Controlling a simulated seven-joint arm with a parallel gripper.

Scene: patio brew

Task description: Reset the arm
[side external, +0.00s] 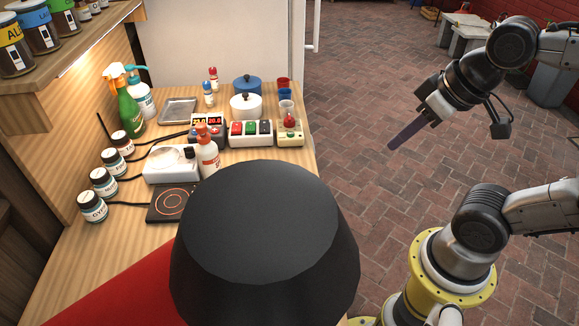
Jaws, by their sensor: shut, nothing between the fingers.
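My gripper (408,132) is at the upper right, in the air over the brick floor and to the right of the wooden counter (303,157). It points down and to the left. Its fingers are shut and hold nothing. It touches no object. My arm comes in from the right edge, bent above its yellow base ring.
A large black rounded object (262,225) fills the lower middle and hides part of the counter. The counter holds a button box (250,141), a hot plate (171,202), a red-and-white bottle (207,158), pots, cups and several jars. Free brick floor (365,90) surrounds the gripper.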

